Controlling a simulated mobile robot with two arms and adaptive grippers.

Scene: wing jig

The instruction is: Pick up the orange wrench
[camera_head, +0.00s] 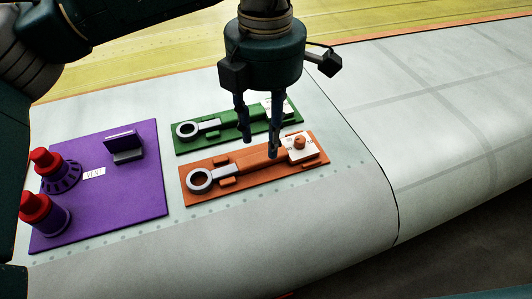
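The orange wrench (248,161) lies on an orange tray (225,196) on the white wing surface. Its grey ring end (200,180) points left, and its right end is by a white label. My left gripper (260,149) points down over the wrench handle, with its two fingers apart and nothing visible between them. In the picture one fingertip overlaps the handle and the other is just behind it, near the gap between the trays. I cannot tell whether they touch the wrench. My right gripper is not in view.
A green wrench (207,125) lies on a green tray (184,148) directly behind the orange one. At left, a purple board (115,205) carries red-topped knobs (40,208) and an upright dark block (124,147). The wing surface (440,130) at right is clear.

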